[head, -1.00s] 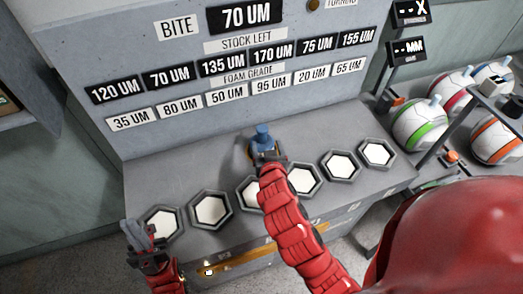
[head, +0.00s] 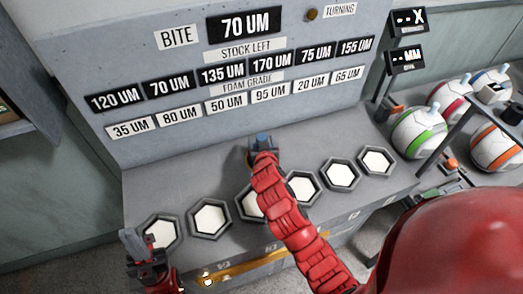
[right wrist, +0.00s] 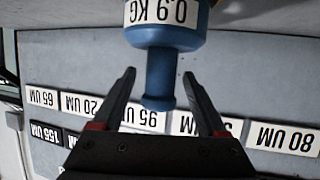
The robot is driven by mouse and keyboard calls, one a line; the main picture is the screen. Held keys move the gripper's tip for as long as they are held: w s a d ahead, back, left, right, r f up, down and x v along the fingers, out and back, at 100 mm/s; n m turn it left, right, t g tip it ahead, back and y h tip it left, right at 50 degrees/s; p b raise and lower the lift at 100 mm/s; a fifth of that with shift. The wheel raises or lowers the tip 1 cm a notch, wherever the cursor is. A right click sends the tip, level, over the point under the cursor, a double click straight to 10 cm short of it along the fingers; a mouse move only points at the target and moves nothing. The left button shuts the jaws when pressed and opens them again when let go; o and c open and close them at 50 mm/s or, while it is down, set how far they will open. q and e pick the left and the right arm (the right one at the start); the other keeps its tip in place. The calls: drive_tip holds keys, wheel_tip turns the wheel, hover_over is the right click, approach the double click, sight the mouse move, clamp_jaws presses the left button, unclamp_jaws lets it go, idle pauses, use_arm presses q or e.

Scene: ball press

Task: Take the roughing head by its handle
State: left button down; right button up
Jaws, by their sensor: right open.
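The roughing head is a blue piece with a narrow handle; its top shows just beyond my right gripper in the head view (head: 262,138). In the right wrist view the roughing head (right wrist: 165,36) carries a white "0.9 KG" label, and its handle (right wrist: 159,88) points toward the gripper. My right gripper (right wrist: 159,74) is open, one finger on each side of the handle, with gaps visible. In the head view my right arm hides most of the piece. My left gripper (head: 138,246) is at the lower left, away from it; its jaws are unclear.
Hexagonal white pads (head: 210,217) line the front of the grey bench (head: 190,180). A panel (head: 120,60) with number labels rises behind it. White balls with coloured bands (head: 420,132) sit on a rack at the right. The bench left of the roughing head is clear.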

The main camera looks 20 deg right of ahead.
clamp_jaws()
idle(0.3)
drive_tip(key=shift+r, duration=0.1)
idle(1.0)
